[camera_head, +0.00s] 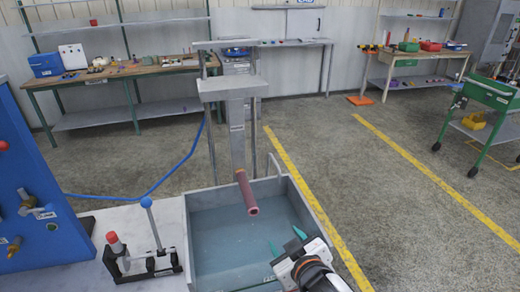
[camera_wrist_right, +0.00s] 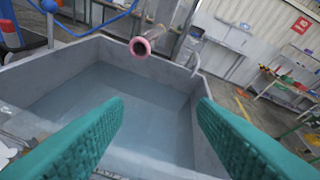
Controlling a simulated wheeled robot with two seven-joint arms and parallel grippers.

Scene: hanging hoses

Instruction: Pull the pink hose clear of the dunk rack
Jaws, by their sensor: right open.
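The pink hose (camera_head: 246,193) is a short dark-pink tube with an open end. It slants down from the grey rack post (camera_head: 236,130) over the water tank. Its upper end is at the post, and I cannot tell how it is held there. In the right wrist view the hose (camera_wrist_right: 151,40) shows its round open end beyond my fingertips, above the tank's far part. My right gripper (camera_head: 286,241) has teal fingers, is open and empty, and is over the tank's near right part, apart from the hose. My left gripper is not in view.
The grey tank (camera_head: 313,208) holds bluish water; its raised walls surround the area under the hose. A small stand with a red knob (camera_head: 113,242) and a blue-ball lever (camera_head: 146,202) are left of it. A blue panel (camera_head: 30,190) is at far left.

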